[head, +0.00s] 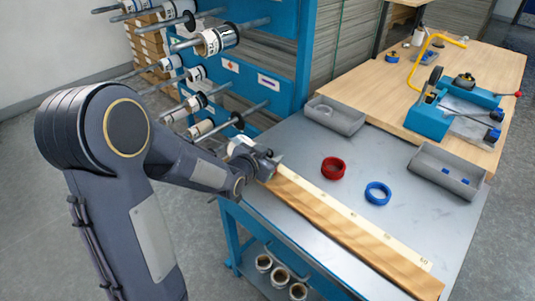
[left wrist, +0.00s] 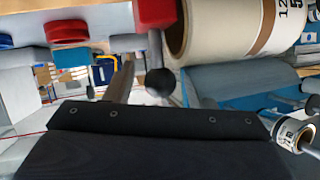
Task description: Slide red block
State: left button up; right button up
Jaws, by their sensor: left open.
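In the left wrist view a red block (left wrist: 155,12) shows at the top edge, partly cut off. I cannot make it out in the head view, where my left gripper may hide it. My left gripper (head: 268,167) is open at the far left end of the wooden board with the pale ruler strip (head: 345,214). A white roll (head: 238,146) is just behind it; a large labelled roll (left wrist: 225,28) fills the top right of the left wrist view. Whether the gripper touches the block cannot be seen. My right gripper is not in view.
A red ring (head: 333,168) and a blue ring (head: 378,193) lie on the grey table (head: 310,145). Grey trays (head: 335,117) (head: 447,171) stand at the back and right. The blue rack (head: 285,60) with rolls on rods rises behind my left arm.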

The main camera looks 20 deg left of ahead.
pick_arm(q)
grip_shut()
jog(key=s+d+p, duration=0.3)
jog(key=s+d, duration=0.2)
jog(key=d, duration=0.9)
jog(key=s+d+p, duration=0.3)
jog(key=s+d, duration=0.1)
jog(key=d, duration=1)
jog(key=s+d+p, duration=0.3)
jog(key=s+d, duration=0.2)
jog(key=d, duration=0.9)
jog(key=shift+s, duration=0.35)
grip_release()
jog(key=shift+a, duration=0.1)
